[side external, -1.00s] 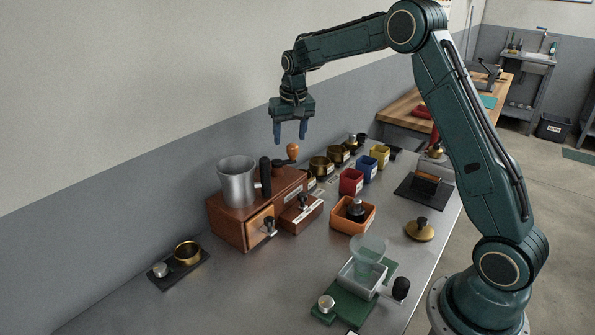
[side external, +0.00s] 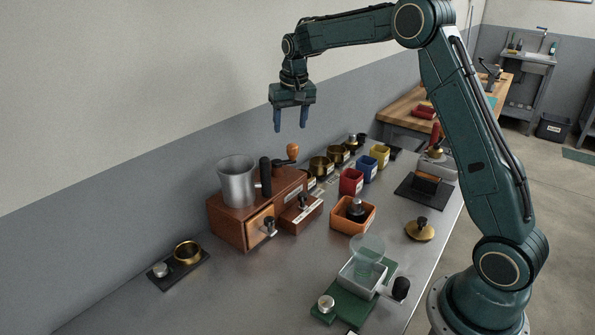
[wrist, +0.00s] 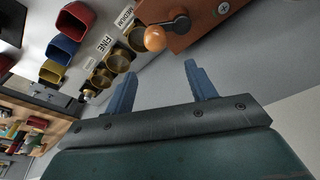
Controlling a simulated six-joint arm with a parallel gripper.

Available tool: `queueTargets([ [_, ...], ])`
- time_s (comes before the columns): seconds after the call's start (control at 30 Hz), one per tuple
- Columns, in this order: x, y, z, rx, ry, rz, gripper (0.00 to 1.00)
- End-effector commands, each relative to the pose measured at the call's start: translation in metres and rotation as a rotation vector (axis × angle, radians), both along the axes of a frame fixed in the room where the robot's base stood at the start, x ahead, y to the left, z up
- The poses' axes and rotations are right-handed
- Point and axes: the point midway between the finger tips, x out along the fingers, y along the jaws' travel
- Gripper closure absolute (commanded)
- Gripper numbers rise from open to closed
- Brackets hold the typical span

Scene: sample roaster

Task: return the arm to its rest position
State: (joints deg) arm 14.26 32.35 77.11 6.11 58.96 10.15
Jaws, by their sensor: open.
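My gripper (side external: 291,122) is open and empty. In the side external view it hangs in the air with its blue fingers pointing down, above the back edge of the bench near the wooden grinder box (side external: 243,228). The fingertips are apart from the crank's orange knob (side external: 292,151), which stands just below them in the picture. In the wrist view, the two blue fingers (wrist: 163,88) are spread with nothing between them, and the orange knob (wrist: 155,38) shows beyond them.
A metal cup (side external: 237,182) stands on the wooden box. Brass cups (side external: 321,167) and red (side external: 351,181), blue (side external: 367,168) and yellow bins (side external: 380,156) line the bench. An orange tray (side external: 353,217) and a green stand (side external: 352,305) sit nearer the front. The grey wall (side external: 150,205) is behind.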

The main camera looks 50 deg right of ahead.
Motion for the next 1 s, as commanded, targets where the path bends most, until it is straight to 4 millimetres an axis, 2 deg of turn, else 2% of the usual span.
queueTargets([
  [0.17,-0.013,0.011,0.017,-0.004,-0.015,0.025,0.44],
  [0.37,-0.042,0.033,0.047,-0.012,-0.042,0.076,0.44],
  [0.7,-0.111,0.072,0.089,-0.027,-0.093,0.177,0.44],
  [1.0,-0.178,0.102,0.108,-0.041,-0.141,0.266,0.44],
])
